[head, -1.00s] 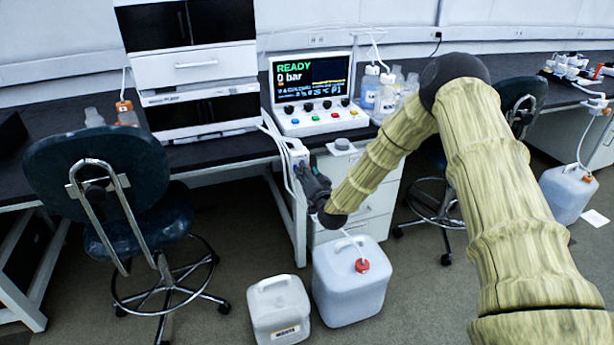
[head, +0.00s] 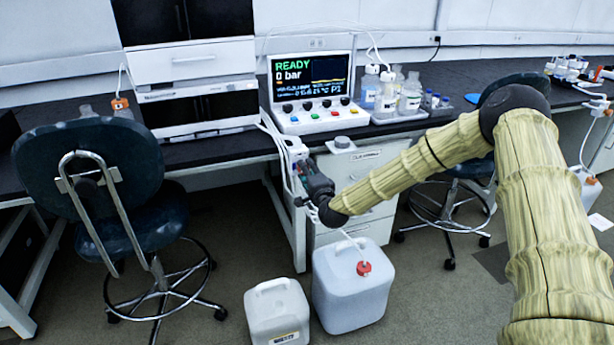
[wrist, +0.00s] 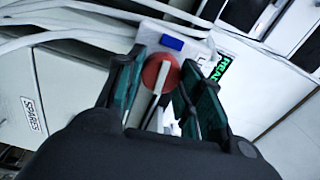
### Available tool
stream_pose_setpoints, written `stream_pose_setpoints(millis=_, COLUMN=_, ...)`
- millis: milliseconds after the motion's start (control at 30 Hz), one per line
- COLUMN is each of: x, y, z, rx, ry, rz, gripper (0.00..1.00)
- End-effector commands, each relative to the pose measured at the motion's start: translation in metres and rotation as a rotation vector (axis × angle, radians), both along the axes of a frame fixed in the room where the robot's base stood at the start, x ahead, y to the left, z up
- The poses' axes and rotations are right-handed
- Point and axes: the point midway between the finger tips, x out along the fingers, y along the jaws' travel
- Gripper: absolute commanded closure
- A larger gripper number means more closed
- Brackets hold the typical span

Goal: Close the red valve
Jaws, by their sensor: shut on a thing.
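The red valve (wrist: 153,70) is a round red knob with a pale bar across it, and it shows in the wrist view between my fingers. It sits on a white block (head: 296,149) at the desk's front edge, beside the drawer unit. My gripper (wrist: 161,88) has its dark green-sided fingers on either side of the knob and is shut on it. In the head view my gripper (head: 300,172) is at the block and hides the knob. A blue part (wrist: 172,43) shows on the block just beyond the red knob.
White tubes (wrist: 60,38) run close to the block. Two white canisters (head: 277,310) stand on the floor below, the larger with a red cap (head: 364,268). A chair (head: 95,180) stands left. The instrument panel (head: 312,85) on the desk reads READY, 0 bar.

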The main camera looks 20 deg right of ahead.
Motion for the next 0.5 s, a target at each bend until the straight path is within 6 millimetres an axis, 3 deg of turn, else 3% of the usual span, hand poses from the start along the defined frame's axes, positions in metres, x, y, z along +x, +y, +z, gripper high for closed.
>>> stream_pose_setpoints(millis=500, x=-0.0008, y=-0.0008, z=-0.0027, rx=0.1, ry=0.007, rz=0.0, gripper=0.87)
